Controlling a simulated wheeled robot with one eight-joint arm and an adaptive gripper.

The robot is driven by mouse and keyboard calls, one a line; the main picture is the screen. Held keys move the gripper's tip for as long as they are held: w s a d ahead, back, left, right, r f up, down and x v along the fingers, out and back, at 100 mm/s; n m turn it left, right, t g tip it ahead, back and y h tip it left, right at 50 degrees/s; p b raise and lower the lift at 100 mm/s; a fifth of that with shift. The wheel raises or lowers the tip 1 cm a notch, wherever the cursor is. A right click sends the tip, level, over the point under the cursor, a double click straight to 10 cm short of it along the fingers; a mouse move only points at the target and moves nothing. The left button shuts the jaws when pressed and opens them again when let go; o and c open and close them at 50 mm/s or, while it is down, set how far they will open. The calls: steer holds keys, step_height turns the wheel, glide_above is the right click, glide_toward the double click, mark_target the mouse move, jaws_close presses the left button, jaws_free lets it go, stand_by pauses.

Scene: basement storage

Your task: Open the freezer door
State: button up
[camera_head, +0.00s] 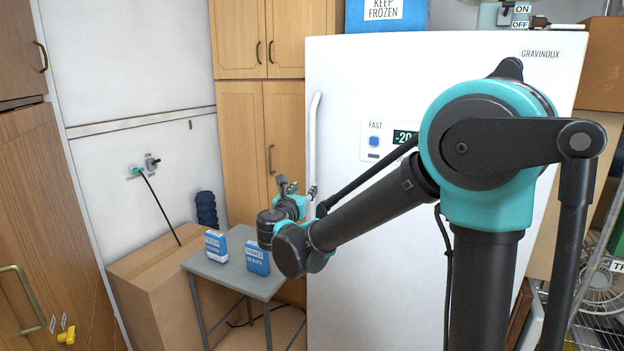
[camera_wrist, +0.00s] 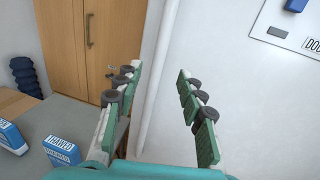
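The freezer (camera_head: 345,240) is a tall white box, and its door looks shut. Its white vertical handle (camera_head: 314,130) runs along the door's left edge. My gripper (camera_head: 298,187) is beside the handle's lower end, with its fingers pointing towards the freezer. In the wrist view my gripper (camera_wrist: 159,72) is open, with green pads spread apart. I see no clear contact. My forearm hides part of the door.
A small grey table (camera_head: 230,272) with two blue-and-white packs, one the thawed pack (camera_head: 257,258), stands left of the freezer below my gripper. A cardboard box (camera_head: 150,268) and wooden cabinets (camera_head: 240,130) are further left. A blue box (camera_head: 388,18) sits on top.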

mark_target(311, 178)
steer(key=w, duration=0.3)
steer(key=w+d, duration=0.1)
steer(key=w, duration=0.6)
steer(key=shift+w+d, duration=0.35)
jaws_close()
